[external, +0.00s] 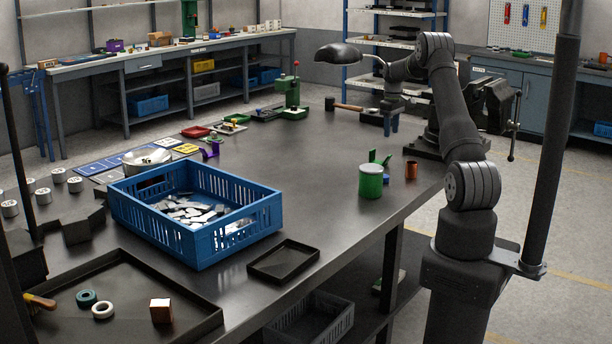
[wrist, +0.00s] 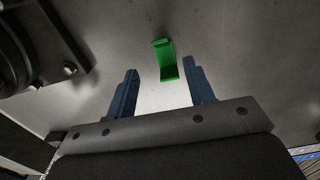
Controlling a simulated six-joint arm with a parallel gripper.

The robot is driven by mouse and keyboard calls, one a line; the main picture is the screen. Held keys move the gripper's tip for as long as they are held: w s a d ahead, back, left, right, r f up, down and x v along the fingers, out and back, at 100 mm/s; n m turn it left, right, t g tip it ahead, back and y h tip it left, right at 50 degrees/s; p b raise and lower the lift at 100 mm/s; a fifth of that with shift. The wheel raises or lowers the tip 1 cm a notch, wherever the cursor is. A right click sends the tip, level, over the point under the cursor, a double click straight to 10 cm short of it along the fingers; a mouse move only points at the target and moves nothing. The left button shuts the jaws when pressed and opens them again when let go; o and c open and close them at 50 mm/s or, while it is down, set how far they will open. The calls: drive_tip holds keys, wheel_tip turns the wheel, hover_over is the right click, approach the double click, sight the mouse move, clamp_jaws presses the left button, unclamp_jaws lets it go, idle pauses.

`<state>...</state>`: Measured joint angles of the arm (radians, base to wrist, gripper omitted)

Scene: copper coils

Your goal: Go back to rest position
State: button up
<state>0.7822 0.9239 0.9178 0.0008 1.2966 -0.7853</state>
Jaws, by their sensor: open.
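My gripper (external: 391,122) hangs above the right part of the dark table, fingers pointing down and apart. In the wrist view its two blue fingers (wrist: 160,68) are spread with nothing held between them. A green bent piece (wrist: 165,60) lies beyond the fingertips in that view, apart from them. In the external view, a green can (external: 371,183) stands near the table's right edge, with a green upright piece (external: 386,160) behind it. A small copper-coloured cylinder (external: 411,169) stands just right of the can. I cannot tell whether the two green pieces are the same.
A blue crate (external: 238,238) with pale metal pieces stands at the left. A small black tray (external: 283,262) lies beside it, and a large dark tray (external: 120,270) is at front left. A black lamp (external: 338,54) and a hammer (external: 345,106) are near my arm. The table centre is clear.

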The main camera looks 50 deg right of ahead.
drive_tip(key=shift+r, duration=0.65)
drive_tip(key=shift+f, duration=4.2)
